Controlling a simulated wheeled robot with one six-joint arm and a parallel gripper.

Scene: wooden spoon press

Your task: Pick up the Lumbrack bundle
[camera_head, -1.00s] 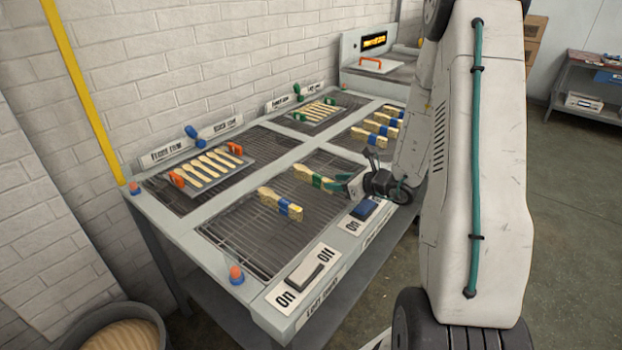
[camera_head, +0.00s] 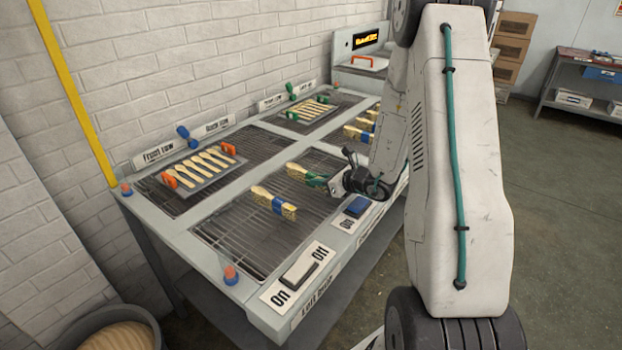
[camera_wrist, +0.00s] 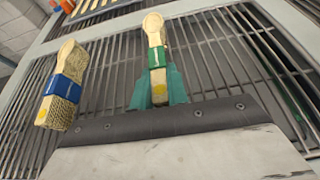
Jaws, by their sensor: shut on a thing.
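A bundle of pale wooden spoons with a green band (camera_head: 296,170) is over the near grill rack (camera_head: 240,240); it also shows in the wrist view (camera_wrist: 154,28). My gripper (camera_head: 318,181) is shut on its near end, with green fingers on either side in the wrist view (camera_wrist: 157,88). Whether the bundle touches the rack is unclear. A similar bundle with a blue band (camera_head: 273,202) lies apart on its left, also seen in the wrist view (camera_wrist: 63,88). I cannot read the name Lumbrack on either bundle.
A tray of spoons with orange handles (camera_head: 199,172) and one with green handles (camera_head: 308,110) sit on the back racks. Several bundles (camera_head: 357,132) lie on the far rack, partly behind my arm. Rocker switches (camera_head: 298,272) line the front edge. A brick wall stands behind.

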